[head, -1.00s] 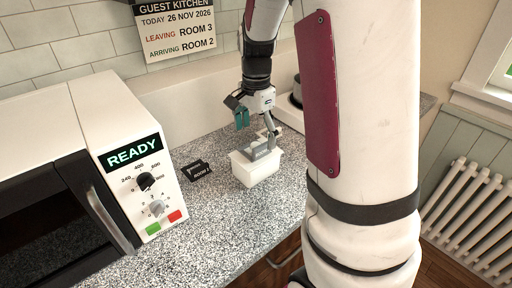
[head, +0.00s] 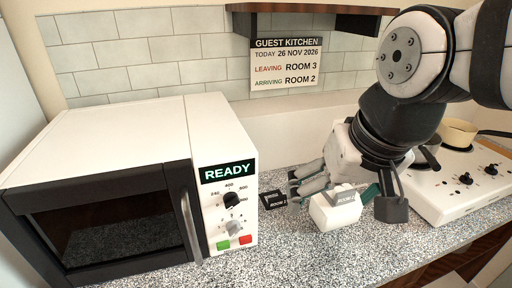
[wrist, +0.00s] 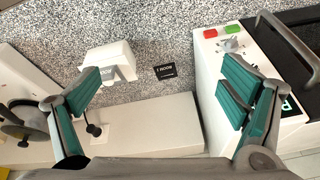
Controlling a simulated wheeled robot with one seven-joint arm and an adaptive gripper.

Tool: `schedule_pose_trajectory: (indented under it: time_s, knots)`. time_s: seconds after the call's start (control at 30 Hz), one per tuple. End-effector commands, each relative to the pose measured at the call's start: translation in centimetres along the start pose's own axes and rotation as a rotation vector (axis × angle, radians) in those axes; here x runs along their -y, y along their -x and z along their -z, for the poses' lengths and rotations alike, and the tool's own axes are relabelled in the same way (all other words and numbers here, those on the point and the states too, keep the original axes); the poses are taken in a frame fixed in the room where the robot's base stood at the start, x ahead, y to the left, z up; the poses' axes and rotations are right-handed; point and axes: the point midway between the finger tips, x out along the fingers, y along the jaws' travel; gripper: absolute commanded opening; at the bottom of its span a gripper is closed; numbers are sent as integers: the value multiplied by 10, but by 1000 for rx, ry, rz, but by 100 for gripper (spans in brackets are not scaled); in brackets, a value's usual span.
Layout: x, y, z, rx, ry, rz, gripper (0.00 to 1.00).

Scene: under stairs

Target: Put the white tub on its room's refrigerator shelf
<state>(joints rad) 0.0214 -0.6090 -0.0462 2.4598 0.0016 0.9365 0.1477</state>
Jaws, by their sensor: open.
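The white tub (head: 335,210) stands upright on the speckled counter, right of the microwave, with a grey patch on its top. It also shows in the wrist view (wrist: 109,60), beside the left finger. My gripper (head: 338,188) is over and behind the tub in the head view, partly hidden by my wrist. In the wrist view my gripper (wrist: 165,92) is wide open with nothing held between its teal pads. I cannot tell whether a finger touches the tub. No refrigerator shelf is identifiable.
The microwave (head: 130,180) reads READY at left. A hob (head: 465,180) with a pan is at right. The wall sign (head: 287,66) says leaving Room 3, arriving Room 2. A shelf (head: 310,9) is above.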

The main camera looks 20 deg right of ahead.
Motion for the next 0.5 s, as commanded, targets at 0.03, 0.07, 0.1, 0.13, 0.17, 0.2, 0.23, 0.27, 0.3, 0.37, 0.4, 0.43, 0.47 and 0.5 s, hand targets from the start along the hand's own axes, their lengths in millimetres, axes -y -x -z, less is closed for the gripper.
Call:
schedule_pose_trajectory:
  time_s: [0.03,0.07,0.1,0.13,0.17,0.2,0.23,0.27,0.3,0.37,0.4,0.43,0.47,0.5]
  knots:
    - [2,4,-10,-22,66,0,91]
    - [3,5,-15,-31,98,-2,91]
    - [4,6,-20,-41,136,-4,91]
    - [4,6,-23,-47,160,-5,91]
    - [5,7,-25,-52,178,-7,91]
    - [5,7,-28,-56,198,-9,95]
    - [5,7,-29,-57,205,-10,95]
    - [5,8,-29,-57,206,-12,95]
    - [5,8,-27,-53,198,-16,95]
    - [3,8,-22,-42,161,-25,95]
    - [2,8,-16,-31,121,-34,95]
    - [0,7,-11,-21,83,-42,95]
    - [-2,7,-5,-13,43,-53,95]
    - [-4,5,4,1,-18,-69,95]
